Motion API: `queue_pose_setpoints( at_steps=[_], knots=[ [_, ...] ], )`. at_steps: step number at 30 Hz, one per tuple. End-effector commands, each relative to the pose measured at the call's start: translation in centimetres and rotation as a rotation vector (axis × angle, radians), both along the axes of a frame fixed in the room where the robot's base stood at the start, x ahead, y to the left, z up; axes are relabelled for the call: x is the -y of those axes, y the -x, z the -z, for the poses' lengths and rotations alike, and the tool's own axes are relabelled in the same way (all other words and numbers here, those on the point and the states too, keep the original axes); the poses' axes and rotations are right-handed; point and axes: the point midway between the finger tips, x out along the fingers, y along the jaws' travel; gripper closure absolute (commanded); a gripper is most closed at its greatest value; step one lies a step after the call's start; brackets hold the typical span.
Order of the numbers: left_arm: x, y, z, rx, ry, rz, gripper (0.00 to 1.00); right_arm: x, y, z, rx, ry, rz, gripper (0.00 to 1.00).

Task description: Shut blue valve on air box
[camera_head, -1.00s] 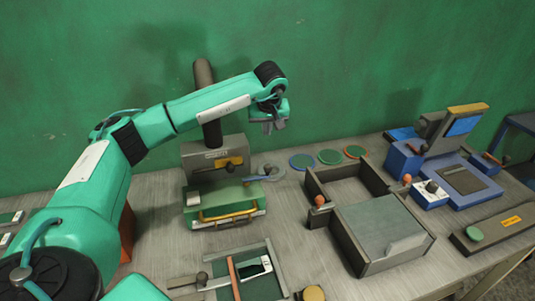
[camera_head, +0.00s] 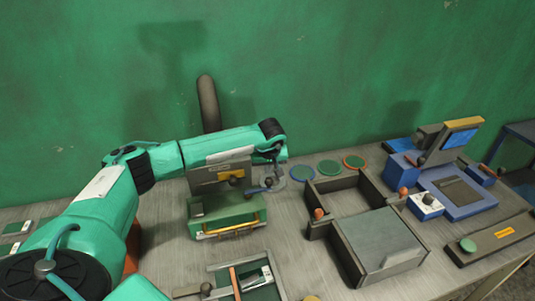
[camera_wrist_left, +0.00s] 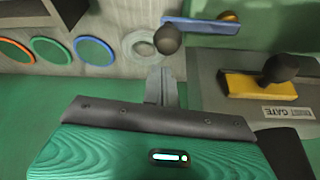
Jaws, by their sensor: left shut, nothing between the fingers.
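The blue valve lever (camera_head: 256,190) with its dark round knob sits at the right side of the grey box (camera_head: 205,179), near a pale round ring. In the left wrist view the blue lever (camera_wrist_left: 205,27) lies roughly crosswise, with the dark knob (camera_wrist_left: 168,40) at its left end. My left gripper (camera_head: 275,167) is above and close to the knob. In the left wrist view its shut, empty fingers (camera_wrist_left: 160,75) point toward the knob, with a small visible gap in the picture. Whether they touch it cannot be told. My right gripper is not in view.
A yellow lever (camera_wrist_left: 252,85) with a dark knob and a label reading GATE is beside the blue lever. A green box (camera_head: 222,222) with a yellow handle stands below. Several coloured discs (camera_head: 328,168) and a grey open tray (camera_head: 326,228) lie to the right.

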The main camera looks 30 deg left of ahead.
Motion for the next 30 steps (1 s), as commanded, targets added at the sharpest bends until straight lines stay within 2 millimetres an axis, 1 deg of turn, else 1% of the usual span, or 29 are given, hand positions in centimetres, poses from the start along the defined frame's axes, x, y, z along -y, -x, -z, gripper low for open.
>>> queue_pose_setpoints(
  at_steps=[1,3,14,30],
  knots=[
    [0.25,0.34,-0.03,-0.001,0.0,0.002,1.0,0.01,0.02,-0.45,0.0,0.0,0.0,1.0],
    [0.45,0.58,0.17,-0.001,0.0,0.002,1.0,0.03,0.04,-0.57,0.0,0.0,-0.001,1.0],
    [0.59,0.74,0.35,0.001,0.0,-0.001,1.0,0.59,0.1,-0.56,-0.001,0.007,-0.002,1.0],
    [1.09,1.04,0.4,0.001,0.0,0.075,1.0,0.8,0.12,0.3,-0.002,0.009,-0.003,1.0]
  ],
)
